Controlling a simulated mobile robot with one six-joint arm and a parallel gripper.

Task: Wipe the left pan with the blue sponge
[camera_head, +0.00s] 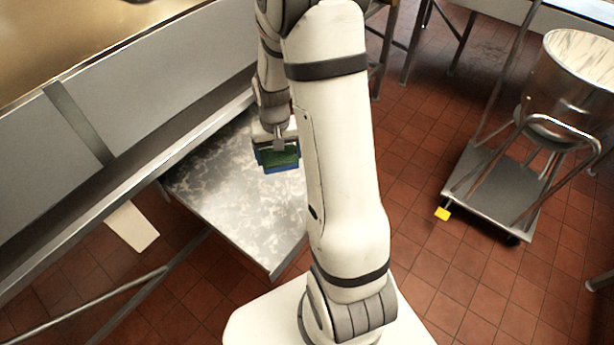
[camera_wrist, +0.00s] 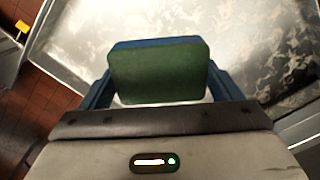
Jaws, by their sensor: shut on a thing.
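My gripper (camera_head: 277,150) is shut on the blue sponge (camera_head: 284,159), which has a green face. In the wrist view the sponge (camera_wrist: 157,74) sits between the two blue fingers of my gripper (camera_wrist: 164,84), its green side facing the camera and a blue strip along its far edge. A flat metal pan (camera_head: 240,205) with whitish mottled smears lies below the sponge; the pan also fills much of the wrist view (camera_wrist: 265,50). I cannot tell whether the sponge touches the pan. My arm hides the pan's right part in the head view.
A long metal trough (camera_head: 110,110) borders the pan on the upper left. Red tiled floor (camera_head: 430,120) lies open between.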

